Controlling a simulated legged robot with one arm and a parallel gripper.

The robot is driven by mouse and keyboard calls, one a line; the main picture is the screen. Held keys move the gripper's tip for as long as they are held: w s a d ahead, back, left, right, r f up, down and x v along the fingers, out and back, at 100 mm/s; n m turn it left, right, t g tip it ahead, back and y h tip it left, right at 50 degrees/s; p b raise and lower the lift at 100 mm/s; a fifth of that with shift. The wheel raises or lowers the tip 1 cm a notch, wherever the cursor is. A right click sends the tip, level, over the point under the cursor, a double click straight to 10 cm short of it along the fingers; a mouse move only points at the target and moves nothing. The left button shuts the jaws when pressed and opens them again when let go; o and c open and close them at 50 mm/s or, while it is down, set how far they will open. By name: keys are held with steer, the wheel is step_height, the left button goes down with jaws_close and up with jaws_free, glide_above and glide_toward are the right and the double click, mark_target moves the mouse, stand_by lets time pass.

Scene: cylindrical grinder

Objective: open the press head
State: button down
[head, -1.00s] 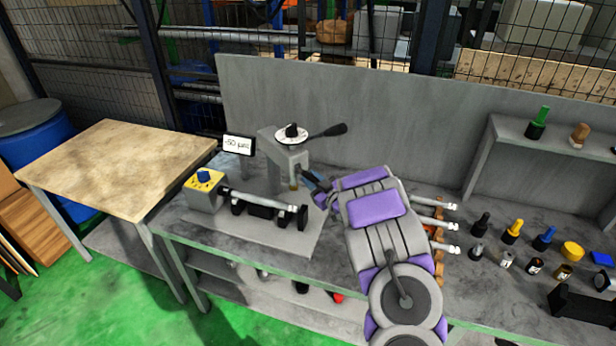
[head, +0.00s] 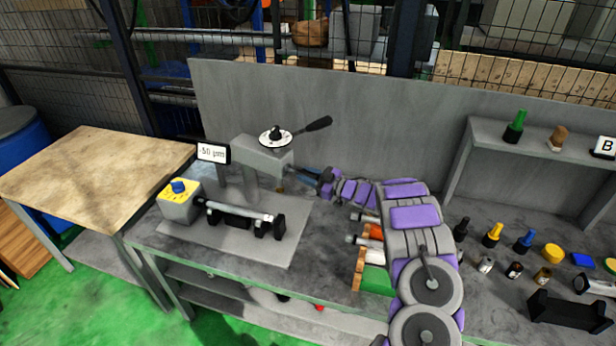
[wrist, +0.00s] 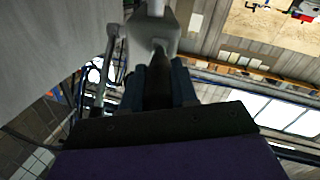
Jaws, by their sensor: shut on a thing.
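The press head (head: 263,157) is a grey block on a grey post, above the left part of the bench. It carries a white dial with a black knob (head: 275,134) and a lever with a black grip (head: 318,123). My gripper (head: 304,171) is at the right end of the head, with its blue fingers reaching to it from the right. In the wrist view the fingers (wrist: 158,86) are shut on a dark handle (wrist: 160,63) that joins the grey head (wrist: 155,32). The handle is mostly hidden by my gripper in the head view.
A shaft (head: 238,210) rests on black supports in front of the post. A small display (head: 213,152) and a yellow-topped box (head: 180,202) stand to the left. A rack with rods (head: 374,262) stands near my arm.

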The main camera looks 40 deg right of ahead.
steer(key=shift+w+d+r, duration=0.1)
steer(key=shift+w+d, duration=0.05)
steer(key=shift+d, duration=0.1)
steer(key=c, duration=0.9)
jaws_free()
steer(key=v, duration=1.7)
steer(key=shift+d+p, duration=0.2)
steer(key=shift+p, duration=0.15)
